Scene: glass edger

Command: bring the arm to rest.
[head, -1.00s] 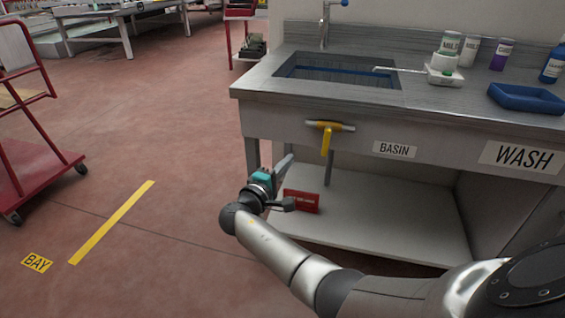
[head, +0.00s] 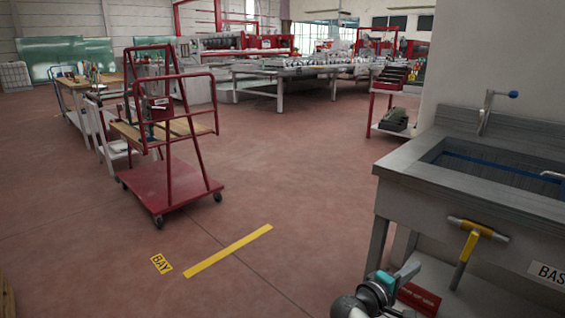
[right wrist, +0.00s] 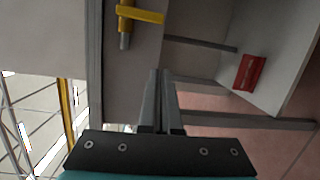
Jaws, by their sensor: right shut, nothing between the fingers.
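My right gripper (head: 410,271) is at the lower right of the head view, in front of the wash bench. It is shut and empty; its two fingers (right wrist: 160,100) lie together in the right wrist view. The yellow-handled valve (head: 466,256) is on the bench front, to the right of the gripper and apart from it, with its lever hanging down. The valve also shows at the top of the right wrist view (right wrist: 143,15). Most of my right arm is cut off by the lower edge of the head view. My left gripper is not in view.
The bench (head: 400,180) with its sink stands at the right. A red cart (head: 165,188) stands at the left. The floor between cart and bench is clear, with a yellow line (head: 228,250).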

